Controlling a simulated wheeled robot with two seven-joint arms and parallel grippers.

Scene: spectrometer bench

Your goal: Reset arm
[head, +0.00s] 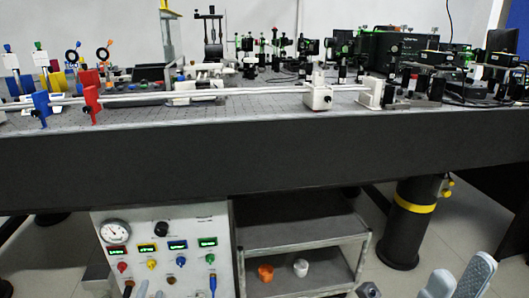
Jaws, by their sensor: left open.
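My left gripper (150,291) shows only as pale fingertips at the bottom edge, in front of the lower part of the control panel. It is open, and most of it is cut off by the frame. My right gripper (459,270) is at the bottom right, over the floor. Its two light grey, rounded fingers stand apart with nothing between them, so it is open. Its base is below the frame. Both grippers are below the level of the bench top (255,108).
The optical bench, crowded with instruments, spans the view; its dark front edge (260,160) is nearest me. Below stand a control panel (185,225) with a gauge and knobs, a shelf cart (300,238) holding orange and white cups, and a dark yellow-banded leg (411,225).

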